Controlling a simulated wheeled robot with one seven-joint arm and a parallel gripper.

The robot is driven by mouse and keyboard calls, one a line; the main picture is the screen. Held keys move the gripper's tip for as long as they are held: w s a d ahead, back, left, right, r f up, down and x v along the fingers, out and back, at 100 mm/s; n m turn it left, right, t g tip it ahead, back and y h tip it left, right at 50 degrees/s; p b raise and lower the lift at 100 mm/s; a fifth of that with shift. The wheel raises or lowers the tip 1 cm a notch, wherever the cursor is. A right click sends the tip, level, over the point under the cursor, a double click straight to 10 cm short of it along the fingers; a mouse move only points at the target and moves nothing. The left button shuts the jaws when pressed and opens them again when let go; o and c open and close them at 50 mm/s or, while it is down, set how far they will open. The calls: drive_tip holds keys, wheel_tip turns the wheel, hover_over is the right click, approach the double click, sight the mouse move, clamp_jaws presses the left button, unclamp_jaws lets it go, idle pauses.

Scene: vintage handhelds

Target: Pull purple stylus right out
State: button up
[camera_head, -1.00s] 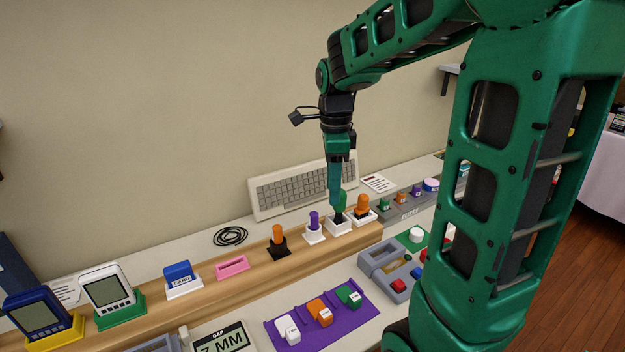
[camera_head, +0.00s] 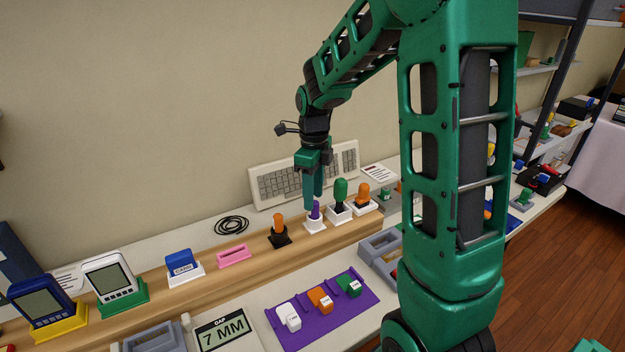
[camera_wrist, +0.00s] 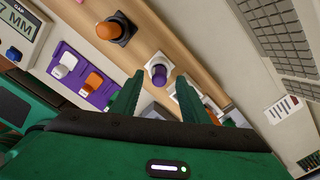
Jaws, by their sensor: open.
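The purple stylus (camera_head: 315,210) stands upright in a white holder (camera_head: 315,224) on the wooden ledge. In the wrist view the purple stylus (camera_wrist: 158,74) shows in its white holder (camera_wrist: 160,62), between and just beyond my fingertips. My gripper (camera_head: 313,200) points down over it, open, its fingers at the height of the stylus's upper part in the head view. I cannot tell whether a finger touches it. In the wrist view my gripper (camera_wrist: 165,80) has a finger on each side of the stylus, with nothing held.
On the ledge (camera_head: 200,264), an orange stylus (camera_head: 278,224) in a black holder stands left. A green stylus (camera_head: 340,190) and another orange stylus (camera_head: 362,192) stand close on the right. A keyboard (camera_head: 280,184) leans behind. A purple tray (camera_head: 322,316) lies in front.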

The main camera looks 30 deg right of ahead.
sight(315, 213)
drive_tip(key=shift+f, duration=1.55)
clamp_jaws()
